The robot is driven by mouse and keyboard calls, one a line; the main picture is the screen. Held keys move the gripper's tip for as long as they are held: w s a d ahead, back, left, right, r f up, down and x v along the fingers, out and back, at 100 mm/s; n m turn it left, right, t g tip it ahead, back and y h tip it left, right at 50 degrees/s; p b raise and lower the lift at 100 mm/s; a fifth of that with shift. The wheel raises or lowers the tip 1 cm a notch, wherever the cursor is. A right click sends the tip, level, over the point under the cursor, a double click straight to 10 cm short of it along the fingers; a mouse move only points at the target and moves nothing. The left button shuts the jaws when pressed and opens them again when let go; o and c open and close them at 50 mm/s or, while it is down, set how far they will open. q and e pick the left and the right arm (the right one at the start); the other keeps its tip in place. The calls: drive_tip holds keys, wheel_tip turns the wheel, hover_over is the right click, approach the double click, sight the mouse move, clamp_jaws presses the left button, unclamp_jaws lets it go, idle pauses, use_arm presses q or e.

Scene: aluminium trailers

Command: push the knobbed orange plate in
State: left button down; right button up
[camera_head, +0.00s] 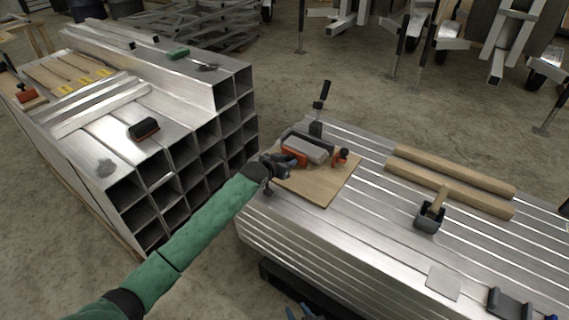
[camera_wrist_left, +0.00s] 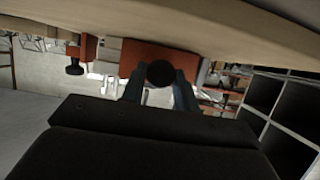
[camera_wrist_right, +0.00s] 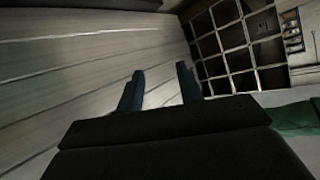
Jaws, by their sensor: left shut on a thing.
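The orange plate (camera_head: 294,155) stands upright at the near end of a grey block (camera_head: 304,146) on a wooden board (camera_head: 325,187). In the left wrist view the orange plate (camera_wrist_left: 150,55) faces me with its round black knob (camera_wrist_left: 160,73) in front. My left gripper (camera_head: 281,164) is at the plate's near face. In the left wrist view its fingers (camera_wrist_left: 158,88) sit on either side of the knob, shut on it. In the head view the gripper hides the knob. My right gripper (camera_wrist_right: 160,88) is open and empty in the right wrist view.
A second orange piece with a black knob (camera_head: 341,157) and an upright black clamp (camera_head: 320,103) stand by the block. The board lies on stacked aluminium profiles (camera_head: 370,245). Wooden bars (camera_head: 450,182) and a mallet (camera_head: 432,214) lie to the right. Square tubes (camera_head: 190,165) are stacked left.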

use_arm(q)
drive_tip(key=c, duration=1.1)
unclamp_jaws()
use_arm(e)
drive_tip(key=shift+r, duration=0.1)
drive_tip(key=shift+w, duration=0.1)
use_arm(q)
drive_tip(key=shift+s+a+r, duration=0.15)
drive_tip(key=shift+s+a, duration=0.15)
drive_tip(key=shift+s, duration=0.05)
drive_tip(key=p+v, duration=0.1)
drive_tip(key=v, duration=0.5)
drive_tip(key=shift+s+a+r, duration=0.15)
drive_tip(key=shift+s+a, duration=0.05)
drive_tip(key=shift+s, duration=0.1)
use_arm(e)
drive_tip(key=s+f+g, duration=0.3)
drive_tip(key=s+f, duration=0.3)
drive_tip(key=f, duration=0.2)
drive_tip(key=shift+s+d+f+h, duration=0.3)
drive_tip(key=shift+s+d, duration=0.05)
drive_tip(key=shift+d, duration=0.05)
